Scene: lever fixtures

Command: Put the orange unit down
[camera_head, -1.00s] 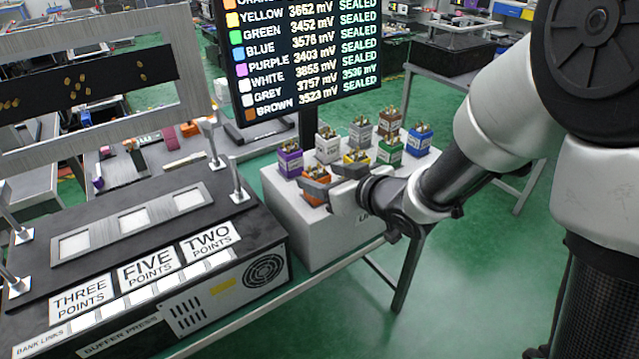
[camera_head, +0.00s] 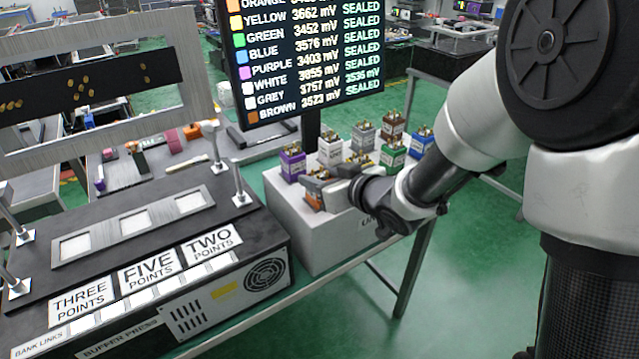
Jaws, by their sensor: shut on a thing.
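The orange unit (camera_head: 313,201) is a small boxy block at the front of the white stand (camera_head: 285,222), mostly covered by my gripper (camera_head: 318,186). My gripper is shut on the orange unit at its top. I cannot tell whether the unit's base touches the stand's top. Other units stand on the same stand: purple (camera_head: 293,166), white (camera_head: 330,150), grey (camera_head: 363,137), brown (camera_head: 392,125), blue (camera_head: 422,143), green (camera_head: 393,157) and yellow (camera_head: 357,163), which is partly hidden by my gripper.
Left of the stand is the buffer press (camera_head: 150,262), with three square windows and labels for three, five and two points. A display screen (camera_head: 300,60) listing voltages stands behind the units. Several small coloured blocks lie on the table behind the press.

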